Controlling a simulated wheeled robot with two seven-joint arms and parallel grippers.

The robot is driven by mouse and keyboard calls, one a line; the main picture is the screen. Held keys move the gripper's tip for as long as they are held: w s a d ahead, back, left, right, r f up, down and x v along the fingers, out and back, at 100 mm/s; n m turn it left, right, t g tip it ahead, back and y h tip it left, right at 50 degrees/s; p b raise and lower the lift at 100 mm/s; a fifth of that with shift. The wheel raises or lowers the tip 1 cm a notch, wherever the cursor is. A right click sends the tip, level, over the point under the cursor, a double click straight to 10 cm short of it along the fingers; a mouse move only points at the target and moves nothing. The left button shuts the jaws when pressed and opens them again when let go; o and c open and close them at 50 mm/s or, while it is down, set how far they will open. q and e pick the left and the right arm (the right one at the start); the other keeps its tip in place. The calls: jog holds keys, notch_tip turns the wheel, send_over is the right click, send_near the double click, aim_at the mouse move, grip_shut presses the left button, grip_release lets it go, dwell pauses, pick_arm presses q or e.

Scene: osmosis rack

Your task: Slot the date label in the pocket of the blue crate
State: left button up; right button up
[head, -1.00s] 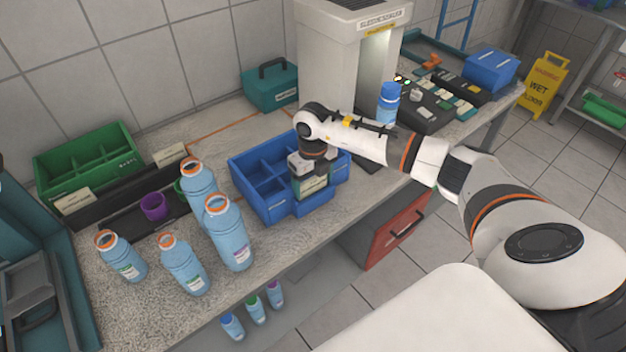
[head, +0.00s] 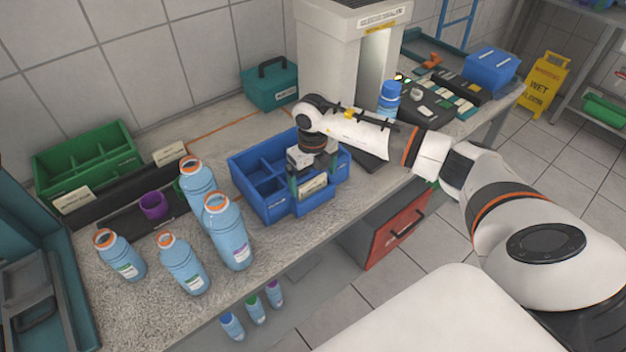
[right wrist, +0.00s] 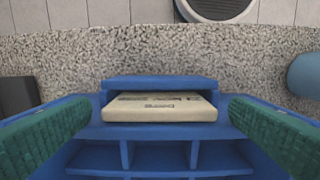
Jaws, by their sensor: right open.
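The blue crate (head: 258,200) stands on the counter, with a pocket on its front side. The cream date label (head: 312,187) sits in that pocket. In the right wrist view the label (right wrist: 160,107) lies between the blue crate's (right wrist: 160,83) pocket wall and its compartments, its printed edge showing above. My right gripper (head: 310,183) is over the crate's front, fingers apart on either side of the label. In the right wrist view its green finger pads (right wrist: 145,135) are clear of the label. My left gripper is not in view.
Several blue bottles (head: 228,235) with orange rims stand left of the crate. A green crate (head: 90,165) and a purple cup (head: 153,206) are further left. A white machine (head: 340,60) stands behind, and a blue-capped bottle (head: 388,100) to the right.

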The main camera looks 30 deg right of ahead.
notch_tip(320, 180, up, 10)
jog(key=b, duration=0.2)
jog(key=shift+r, duration=0.15)
dwell(0.4)
